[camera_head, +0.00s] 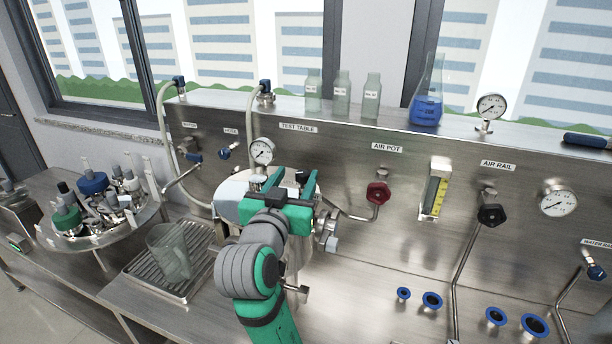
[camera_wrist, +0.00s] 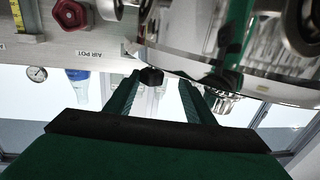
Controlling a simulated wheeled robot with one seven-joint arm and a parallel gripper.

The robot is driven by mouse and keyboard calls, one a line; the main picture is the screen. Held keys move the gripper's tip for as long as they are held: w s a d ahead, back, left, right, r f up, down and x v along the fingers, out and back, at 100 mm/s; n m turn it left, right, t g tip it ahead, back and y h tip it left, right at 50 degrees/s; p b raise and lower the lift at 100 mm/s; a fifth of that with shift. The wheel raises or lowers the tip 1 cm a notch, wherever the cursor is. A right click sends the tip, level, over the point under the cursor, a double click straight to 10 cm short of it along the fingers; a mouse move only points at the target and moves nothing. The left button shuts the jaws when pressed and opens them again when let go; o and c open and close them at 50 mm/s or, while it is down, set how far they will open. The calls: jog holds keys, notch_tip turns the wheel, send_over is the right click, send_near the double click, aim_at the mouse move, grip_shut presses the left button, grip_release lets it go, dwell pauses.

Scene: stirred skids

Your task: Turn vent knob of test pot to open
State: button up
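The test pot (camera_head: 232,190) is a shiny steel vessel on the bench, largely hidden behind my arm in the head view. Its polished side also fills the top of the wrist view (camera_wrist: 190,40). A small black knob (camera_wrist: 151,76), apparently the vent knob, shows between my fingertips in the wrist view; how deep it sits between them I cannot tell. A dark knob-like part also shows by the gripper in the head view (camera_head: 302,176). My green gripper (camera_head: 280,184) is over the pot, its two fingers (camera_wrist: 156,84) apart, with no clear contact on the knob.
A pressure gauge (camera_head: 262,151) stands just behind the pot. A red AIR POT knob (camera_head: 378,193) and a black AIR RAIL knob (camera_head: 491,214) are on the steel panel at right. A clear jug (camera_head: 170,252) and a round rack (camera_head: 100,228) are at left.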

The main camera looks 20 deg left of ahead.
aim_at(304, 179)
jog(key=shift+w+d, duration=0.1)
jog(key=shift+w, duration=0.5)
jog(key=shift+w+d+h, duration=0.3)
jog(key=shift+w+d, duration=0.25)
jog(key=shift+w, duration=0.1)
jog(key=shift+c, duration=0.4)
jog(key=shift+w, duration=0.1)
jog(key=c, duration=1)
jog(key=shift+d, duration=0.15)
jog(key=shift+o, duration=0.3)
jog(key=shift+f+y, duration=0.15)
jog(key=shift+y, duration=0.45)
jog(key=shift+s+a+n+g+y, duration=0.15)
jog(key=shift+n+g+y, duration=0.1)
jog(key=shift+n+y, duration=0.65)
jog(key=shift+s+a+n+g+y, duration=0.2)
jog(key=shift+n+y, duration=0.4)
jog(key=shift+y, duration=0.5)
jog(key=shift+c, duration=0.2)
jog(key=shift+w, duration=0.1)
jog(key=o, duration=1.1)
jog(key=shift+c, duration=0.2)
jog(key=shift+w+d, duration=0.1)
jog(key=shift+w, duration=0.05)
